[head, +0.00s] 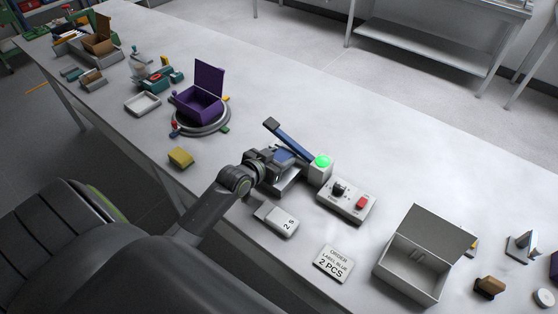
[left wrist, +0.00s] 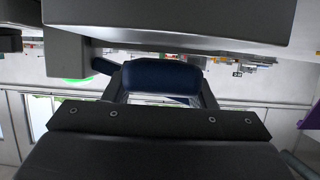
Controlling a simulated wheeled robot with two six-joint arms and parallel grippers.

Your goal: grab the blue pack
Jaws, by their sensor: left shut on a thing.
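The blue pack (head: 284,155) is a small dark blue block, mostly hidden by my left gripper (head: 281,161) in the head view. My left gripper is shut on it, beside a bench device with a raised blue lever (head: 292,139) and a lit green lamp (head: 322,161). In the left wrist view, the blue pack (left wrist: 160,78) sits between the fingers of my left gripper (left wrist: 160,90). I cannot tell whether the pack touches the device. My right gripper is not in view.
A control box (head: 346,201) with a black knob and red button, a "2 S" block (head: 277,220) and an order label (head: 333,264) lie close by. An open grey box (head: 412,270) stands at right. A purple box (head: 197,103) sits on a round stand at left.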

